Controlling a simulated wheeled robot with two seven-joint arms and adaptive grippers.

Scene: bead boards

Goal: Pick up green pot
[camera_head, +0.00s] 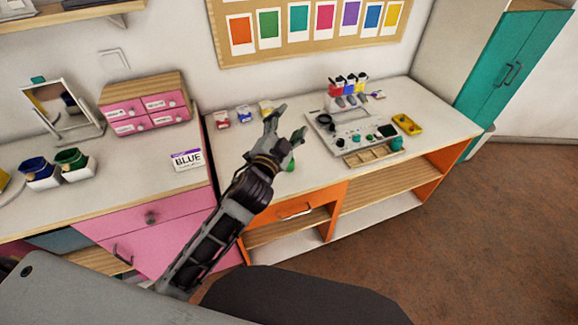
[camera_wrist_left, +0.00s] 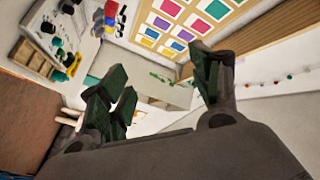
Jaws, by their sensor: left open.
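My left gripper (camera_head: 291,122) is open and empty, raised above the desk on the right in the head view. Its spread fingers also show in the left wrist view (camera_wrist_left: 163,85). A small green thing (camera_head: 290,164) shows just beside my left wrist, partly hidden by it; I cannot tell whether it is a pot. My right gripper is not in view.
A grey board (camera_head: 330,152) with small pots and a teal cup (camera_head: 397,143) lies right of my gripper, beside a yellow tray (camera_head: 407,124). Small paint boxes (camera_head: 243,114) stand by the wall. A "BLUE" card (camera_head: 187,159) and a pink drawer box (camera_head: 144,105) are on the left.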

